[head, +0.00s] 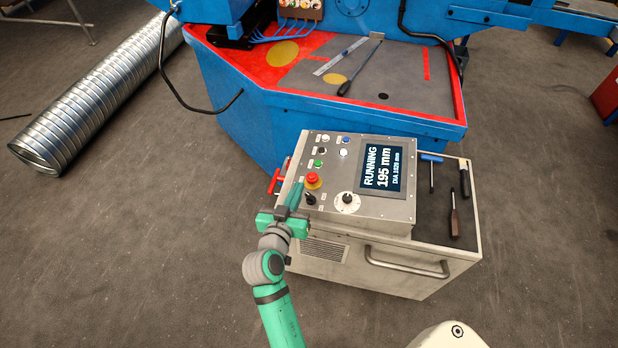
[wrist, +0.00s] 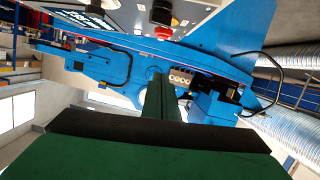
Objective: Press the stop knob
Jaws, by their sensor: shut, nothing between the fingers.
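The stop knob (head: 313,179) is a red mushroom button on a yellow collar, on the left part of the grey control panel (head: 377,210). In the wrist view a red knob (wrist: 163,33) shows at the top, above my fingertips. My green gripper (head: 298,187) is shut and empty. In the head view its tips are just left of the red knob; I cannot tell whether they touch it, but a gap shows in the wrist view, where my gripper (wrist: 160,78) points up from below. The screen (head: 382,170) reads RUNNING, 195 mm.
A black selector (head: 310,199) and a white dial (head: 347,202) sit near the red knob; a green button (head: 317,163) is behind it. Red-handled tools (head: 277,180) hang at the cabinet's left side. The blue machine (head: 240,115) stands behind.

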